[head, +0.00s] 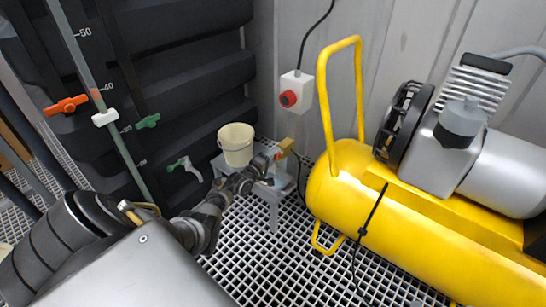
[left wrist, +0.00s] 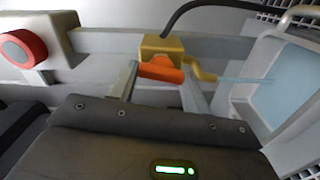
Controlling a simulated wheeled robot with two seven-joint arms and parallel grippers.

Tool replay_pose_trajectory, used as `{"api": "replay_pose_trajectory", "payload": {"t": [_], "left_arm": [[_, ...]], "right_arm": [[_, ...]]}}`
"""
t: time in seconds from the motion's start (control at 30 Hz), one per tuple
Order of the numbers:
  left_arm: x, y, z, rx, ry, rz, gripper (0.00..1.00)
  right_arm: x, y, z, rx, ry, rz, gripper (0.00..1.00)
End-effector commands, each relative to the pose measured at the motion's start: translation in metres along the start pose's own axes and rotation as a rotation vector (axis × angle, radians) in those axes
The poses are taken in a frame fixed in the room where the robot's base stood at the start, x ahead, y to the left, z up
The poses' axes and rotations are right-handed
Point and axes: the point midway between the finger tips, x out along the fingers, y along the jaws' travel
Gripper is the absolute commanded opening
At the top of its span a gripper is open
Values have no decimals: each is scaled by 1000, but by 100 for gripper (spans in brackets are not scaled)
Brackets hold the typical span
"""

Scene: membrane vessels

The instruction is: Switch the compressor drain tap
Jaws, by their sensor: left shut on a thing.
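The compressor drain tap has a brass body (left wrist: 162,47) with an orange handle (left wrist: 160,72) and a curved brass spout (left wrist: 203,74) in the left wrist view. In the head view its brass body (head: 286,145) shows left of the yellow compressor tank (head: 345,190). My left gripper (left wrist: 160,86) has its two fingers around the orange handle and is shut on it. In the head view the left gripper (head: 275,158) reaches the tap from the left and partly hides it. A thin pale blue streak runs from the spout towards a pale blue surface (left wrist: 285,85).
A cream bucket (head: 236,146) stands on a small grey stand (head: 273,196) close to my left arm. A white switch box with a red knob (head: 289,99) hangs above the tap. Orange (head: 66,104) and green (head: 147,121) tap handles are at the left. Open grating lies below.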

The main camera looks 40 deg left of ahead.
Motion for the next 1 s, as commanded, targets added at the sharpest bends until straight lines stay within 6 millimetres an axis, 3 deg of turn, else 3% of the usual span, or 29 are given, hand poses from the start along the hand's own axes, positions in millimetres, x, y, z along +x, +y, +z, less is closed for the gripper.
{"api": "replay_pose_trajectory", "payload": {"t": [0.5, 0.53, 0.7, 1.0], "left_arm": [[0, 0, -1, -22, 1, 0, 24], [0, 0, -1, -22, 1, 0, 48], [0, 0, -1, -21, 1, 0, 69], [-1, 0, 0, -20, 1, 0, 69]], "right_arm": [[0, 2, 3, -1, -18, 5, 70], [0, 2, 3, -1, -18, 5, 70], [0, 2, 3, -1, -17, 5, 70], [0, 2, 2, -1, -17, 6, 70]]}}
